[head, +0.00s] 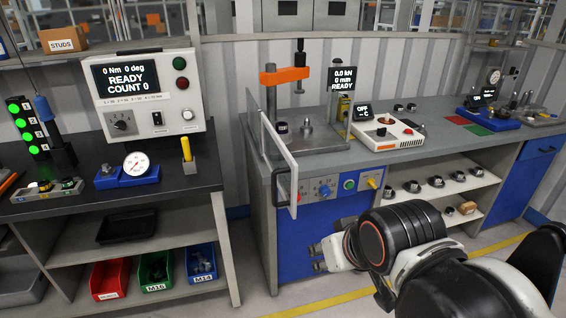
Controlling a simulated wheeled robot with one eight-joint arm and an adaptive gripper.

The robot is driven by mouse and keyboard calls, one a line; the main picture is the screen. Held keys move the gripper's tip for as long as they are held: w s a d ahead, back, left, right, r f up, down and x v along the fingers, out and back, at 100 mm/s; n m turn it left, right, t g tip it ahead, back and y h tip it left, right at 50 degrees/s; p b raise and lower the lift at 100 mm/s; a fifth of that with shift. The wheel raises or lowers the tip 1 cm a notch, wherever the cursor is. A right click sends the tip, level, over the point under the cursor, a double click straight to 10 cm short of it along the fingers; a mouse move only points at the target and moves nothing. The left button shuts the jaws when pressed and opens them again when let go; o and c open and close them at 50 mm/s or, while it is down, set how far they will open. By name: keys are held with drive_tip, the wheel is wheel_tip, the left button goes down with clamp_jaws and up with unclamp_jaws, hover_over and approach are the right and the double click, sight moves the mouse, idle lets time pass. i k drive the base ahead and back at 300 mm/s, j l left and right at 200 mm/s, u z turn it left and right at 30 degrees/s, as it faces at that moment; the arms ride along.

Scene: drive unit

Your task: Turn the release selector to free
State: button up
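No label reading "release selector" is legible, so I cannot tell which control it is. The press bench's blue front panel carries a round blue knob (324,190) with pale marks around it, and a small yellow control (372,183) farther right. A dark selector knob (120,123) sits on the white controller at left. Their exact settings are too small to read. My gripper (317,257) is low in front of the blue cabinet, below these panel controls and apart from them. It is small and partly hidden by my arm; I cannot tell whether its fingers are open.
A clear guard with a pale frame (292,165) juts from the press bench's left front. A green button (349,184) sits between the panel's blue and yellow controls. The left bench (75,207) stands across a floor gap. Shelves with dark parts lie right of the cabinet.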

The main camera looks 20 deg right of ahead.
sight(370, 183)
drive_tip(key=i+j+z, duration=0.1)
drive_tip(key=z, duration=0.3)
drive_tip(key=j+z, duration=0.25)
drive_tip(key=z, duration=0.15)
drive_tip(key=j+z, duration=0.25)
drive_tip(key=z, duration=0.15)
drive_tip(key=i, duration=0.05)
